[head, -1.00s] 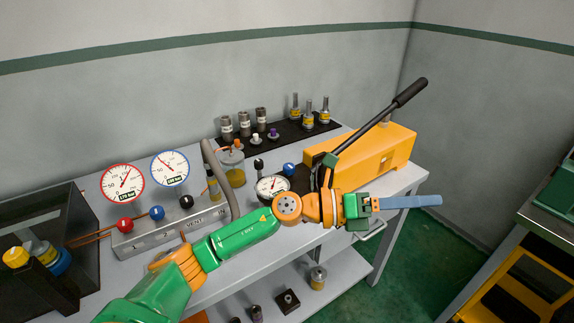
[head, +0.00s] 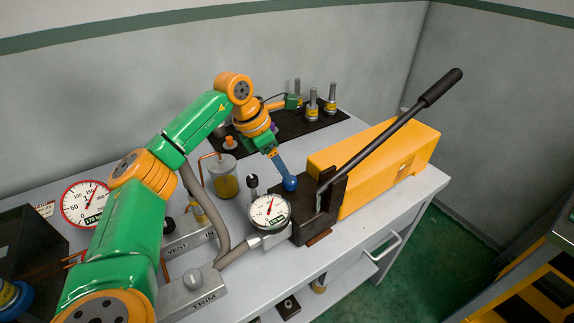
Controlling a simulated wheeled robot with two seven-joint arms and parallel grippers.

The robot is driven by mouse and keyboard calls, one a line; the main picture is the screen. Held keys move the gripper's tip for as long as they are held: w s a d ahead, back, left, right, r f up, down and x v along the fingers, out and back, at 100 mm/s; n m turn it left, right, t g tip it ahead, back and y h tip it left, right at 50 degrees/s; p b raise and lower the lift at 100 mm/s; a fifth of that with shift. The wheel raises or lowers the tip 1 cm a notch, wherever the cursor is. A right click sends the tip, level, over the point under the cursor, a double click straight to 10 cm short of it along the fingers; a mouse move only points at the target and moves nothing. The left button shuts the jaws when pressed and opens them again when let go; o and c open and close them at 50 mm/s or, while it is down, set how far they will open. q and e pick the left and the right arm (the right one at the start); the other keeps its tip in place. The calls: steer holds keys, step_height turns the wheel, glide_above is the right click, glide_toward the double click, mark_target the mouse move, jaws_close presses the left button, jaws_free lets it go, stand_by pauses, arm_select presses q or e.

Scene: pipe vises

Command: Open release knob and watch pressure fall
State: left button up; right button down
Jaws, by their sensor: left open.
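The release knob (head: 291,184), a blue ball, sits on the dark block at the front of the yellow hand pump (head: 375,160). My left gripper (head: 283,171) comes down from above with its blue-grey fingers at the knob; its jaws are open. I cannot tell whether the fingers touch the knob. The pump's round gauge (head: 269,211) faces me just left of the block, its needle pointing up and slightly right; its small digits are hard to read. A red-rimmed gauge (head: 87,204) shows at the left, partly behind my left arm. My right gripper is out of view.
The black pump lever (head: 390,130) slants up to the right. A jar of amber fluid (head: 223,178) and a grey hose (head: 215,225) stand left of the pump. A black mat (head: 316,122) with several fittings lies behind. The front right tabletop is clear.

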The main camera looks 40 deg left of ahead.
arm_select(q)
steer(key=shift+s+d+f+p, duration=0.15)
steer(key=shift+s+d+f, duration=0.1)
steer(key=shift+d+f, duration=0.25)
steer(key=shift+s+d+f+p, duration=0.2)
steer(key=shift+d+f, duration=0.15)
steer(key=shift+d, duration=0.25)
steer(key=shift+w+a+f, duration=0.15)
steer(key=shift+w+f, duration=0.4)
steer(key=shift+f, duration=0.3)
steer(key=shift+w+a+f, duration=0.25)
steer(key=shift+w, duration=0.05)
steer(key=shift+s+d+r, duration=0.2)
steer(key=shift+s, duration=0.05)
steer(key=c, duration=0.7)
jaws_close()
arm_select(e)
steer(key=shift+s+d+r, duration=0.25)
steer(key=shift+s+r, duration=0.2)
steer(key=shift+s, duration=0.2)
